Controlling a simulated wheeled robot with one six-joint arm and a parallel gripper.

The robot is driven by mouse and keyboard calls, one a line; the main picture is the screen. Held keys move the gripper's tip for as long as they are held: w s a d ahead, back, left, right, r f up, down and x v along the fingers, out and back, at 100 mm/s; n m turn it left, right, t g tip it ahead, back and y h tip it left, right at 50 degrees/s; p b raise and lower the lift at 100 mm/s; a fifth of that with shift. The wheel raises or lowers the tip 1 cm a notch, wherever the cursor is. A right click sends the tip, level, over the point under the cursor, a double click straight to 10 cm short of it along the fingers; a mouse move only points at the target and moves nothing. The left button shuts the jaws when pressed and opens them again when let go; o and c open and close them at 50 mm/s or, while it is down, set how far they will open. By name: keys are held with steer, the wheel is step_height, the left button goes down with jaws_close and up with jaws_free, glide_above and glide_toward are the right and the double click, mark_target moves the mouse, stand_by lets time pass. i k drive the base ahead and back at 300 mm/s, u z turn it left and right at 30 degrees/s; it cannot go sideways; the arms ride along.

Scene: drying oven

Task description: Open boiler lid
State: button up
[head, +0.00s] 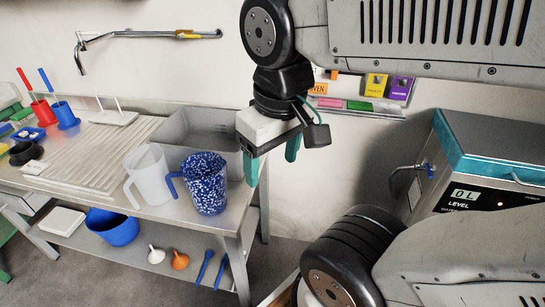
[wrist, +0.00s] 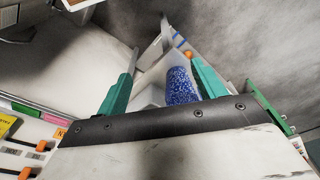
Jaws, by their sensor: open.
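The boiler (head: 435,190) stands at the right edge of the head view, partly cut off and partly hidden by my arm. It is a steel box with a black panel reading "0 L" and "LEVEL". Its lid (head: 490,135) has a grey top and a teal rim, and lies closed on it. A small lid handle (head: 525,181) shows at the front rim. My gripper (head: 272,160) points down with teal fingers apart and empty, well left of the boiler. The wrist view shows the open fingers (wrist: 165,75) too, but I cannot make out the boiler there.
A steel sink bench (head: 100,190) on the left holds a clear jug (head: 148,178) and a blue speckled jug (head: 205,183), both below and left of my gripper. A tap (head: 408,170) sticks out of the boiler's left side. Colored boxes (head: 375,87) sit on a wall shelf.

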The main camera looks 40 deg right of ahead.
mark_target(513, 150)
steer(key=z, duration=2.05)
steer(key=k, duration=0.15)
steer(key=z, duration=1.35)
steer(key=k, duration=1.2)
steer(key=u, duration=0.15)
steer(key=i, duration=0.9)
steer(key=u, duration=0.25)
